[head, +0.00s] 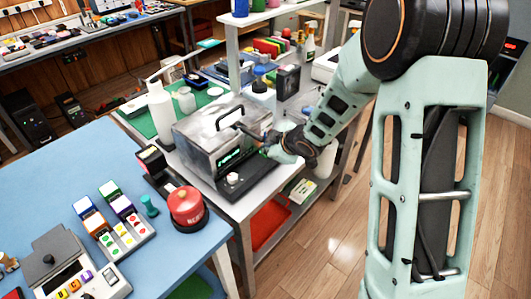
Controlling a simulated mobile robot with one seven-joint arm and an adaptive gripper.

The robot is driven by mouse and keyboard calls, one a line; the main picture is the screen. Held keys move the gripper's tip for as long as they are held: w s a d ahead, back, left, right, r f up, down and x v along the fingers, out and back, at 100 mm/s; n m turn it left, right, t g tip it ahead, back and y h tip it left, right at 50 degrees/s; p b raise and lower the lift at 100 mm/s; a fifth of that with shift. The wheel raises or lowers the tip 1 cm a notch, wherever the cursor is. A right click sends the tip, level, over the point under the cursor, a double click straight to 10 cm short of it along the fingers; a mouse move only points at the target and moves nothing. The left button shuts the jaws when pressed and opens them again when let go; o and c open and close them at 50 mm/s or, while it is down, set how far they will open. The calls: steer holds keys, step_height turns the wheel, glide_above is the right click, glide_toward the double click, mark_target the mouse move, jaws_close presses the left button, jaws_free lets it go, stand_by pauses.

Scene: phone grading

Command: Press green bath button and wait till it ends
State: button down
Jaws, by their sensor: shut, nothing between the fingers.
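The bath (200,135) is a metal box with a black handle on its lid. It stands on the white bench at the middle of the head view. Its front carries a panel with a lit green display (230,158). No separate green button can be made out; my gripper may cover it. My gripper (266,149) is shut and empty, at the right end of the bath's front panel. I cannot tell whether its fingertips touch the panel.
On the blue table (60,185) are a red round device (187,207) and a small stamp rack (125,238). Wooden floor is clear at right.

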steer(key=shift+r+p, duration=0.8)
steer(key=shift+r, duration=0.05)
step_height(320, 180, up, 5)
steer(key=p, duration=0.4)
steer(key=shift+r+p, duration=0.1)
steer(key=shift+p, duration=0.3)
steer(key=shift+w, duration=0.1)
